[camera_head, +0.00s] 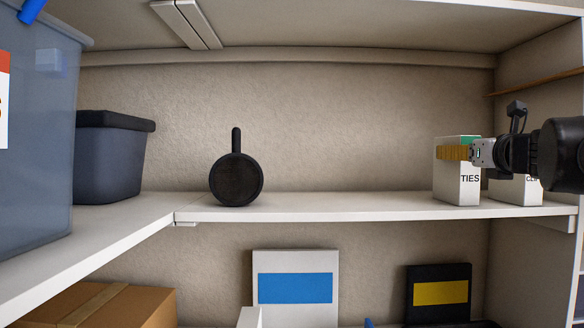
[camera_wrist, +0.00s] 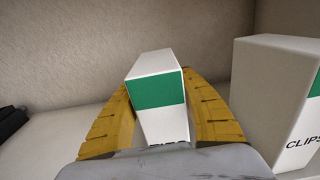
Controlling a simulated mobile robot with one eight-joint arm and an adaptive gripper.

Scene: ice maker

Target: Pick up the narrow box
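The narrow box (camera_head: 462,186) is white with a green band and the letters TIES. It stands upright on the white shelf (camera_head: 380,213), near its right end. In the wrist view the box (camera_wrist: 155,90) is in the middle, between the two yellow fingers. My gripper (camera_head: 455,153) reaches in from the right at the upper half of the box. In the wrist view my gripper (camera_wrist: 158,105) has one finger on each side of the box, with narrow gaps visible along its lower sides. The fingertips are partly hidden by the box. The box's lower part is hidden by the gripper's body.
A wider white box (camera_wrist: 272,100) marked CLIPS stands close to the right finger. A round black pan-like object (camera_head: 236,180) stands mid-shelf, with free shelf between it and the narrow box. The side wall bounds the right. A dark bin (camera_head: 110,160) is far left.

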